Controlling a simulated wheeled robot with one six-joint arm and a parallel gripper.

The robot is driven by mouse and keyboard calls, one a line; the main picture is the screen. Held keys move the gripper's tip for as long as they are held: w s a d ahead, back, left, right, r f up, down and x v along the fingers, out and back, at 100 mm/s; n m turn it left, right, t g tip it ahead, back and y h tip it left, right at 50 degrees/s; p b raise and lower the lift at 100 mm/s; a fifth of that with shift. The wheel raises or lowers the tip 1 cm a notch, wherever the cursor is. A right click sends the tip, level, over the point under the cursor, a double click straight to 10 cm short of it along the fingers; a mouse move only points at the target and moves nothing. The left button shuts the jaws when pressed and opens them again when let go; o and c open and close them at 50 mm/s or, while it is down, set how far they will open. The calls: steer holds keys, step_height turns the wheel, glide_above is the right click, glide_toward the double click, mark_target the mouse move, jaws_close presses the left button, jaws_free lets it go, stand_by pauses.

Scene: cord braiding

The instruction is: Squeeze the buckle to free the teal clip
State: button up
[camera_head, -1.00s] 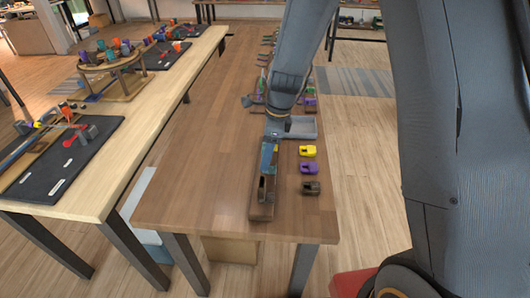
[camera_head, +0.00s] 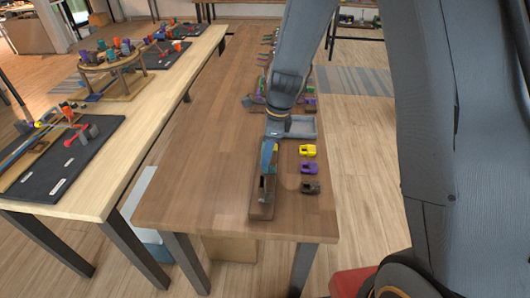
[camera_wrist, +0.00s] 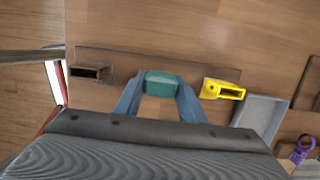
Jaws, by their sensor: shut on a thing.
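A teal clip (camera_wrist: 160,84) sits between the two blue fingers of my gripper (camera_wrist: 159,92) in the wrist view. The gripper is shut on it. A gap shows between the clip and the yellow housing (camera_wrist: 222,90) to its right. A dark brown housing (camera_wrist: 88,71) is at the left. In the head view my gripper (camera_head: 266,166) is over the narrow wooden block (camera_head: 262,211), beside the dark housing (camera_head: 264,187). The clip is too small to tell there. I cannot tell which housing is the buckle.
Yellow (camera_head: 307,151), purple (camera_head: 309,168) and brown (camera_head: 310,187) pieces lie in a row on the table right of the block. A grey tray (camera_head: 302,126) stands behind them. The wooden tabletop (camera_head: 205,170) is clear to the left.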

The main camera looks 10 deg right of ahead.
steer(key=o, duration=1)
steer(key=shift+c, duration=0.2)
step_height(320, 180, up, 7)
steer(key=d+p, duration=0.1)
steer(key=p, duration=0.5)
steer(key=shift+p, duration=0.35)
steer(key=shift+s+d, duration=0.15)
steer(key=s+d+r+n+h+b, duration=0.1)
steer(key=s+d+n+b, duration=0.2)
steer(key=s+d+n, duration=0.2)
steer(key=s+d+r+n+t+h+b, duration=0.1)
steer(key=s+d+n+b, duration=0.3)
steer(key=s+n, duration=0.7)
steer(key=shift+d+n+b, duration=0.3)
steer(key=shift+d+n, duration=0.55)
steer(key=shift+n, duration=1.25)
